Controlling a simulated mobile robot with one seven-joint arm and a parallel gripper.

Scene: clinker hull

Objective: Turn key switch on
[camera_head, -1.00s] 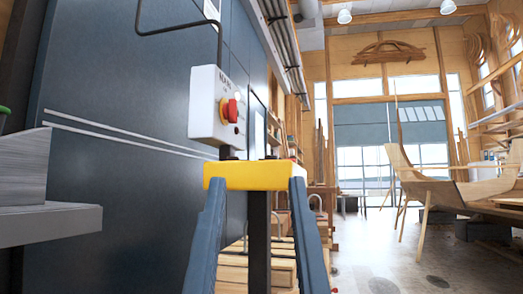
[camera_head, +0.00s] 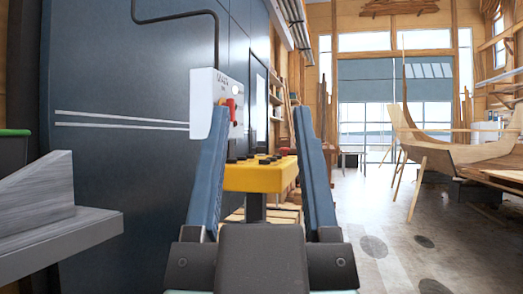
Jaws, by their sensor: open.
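A white control box (camera_head: 203,97) hangs in front of the dark blue wall, left of centre. A red switch part (camera_head: 231,108) shows on its right-hand face, partly covered by my gripper's left finger. I cannot make out a separate key. My gripper (camera_head: 251,118) is open, its two blue fingers spread apart and pointing away from me, with nothing held between them. The left finger overlaps the lower part of the box in the picture; I cannot tell whether it touches. A yellow box with black buttons (camera_head: 256,176) shows between the fingers, beyond the palm.
A dark conduit (camera_head: 175,17) runs along the wall and down to the white box. A grey ledge (camera_head: 60,238) juts in at lower left. A wooden boat hull (camera_head: 470,153) stands at right, with open floor before it.

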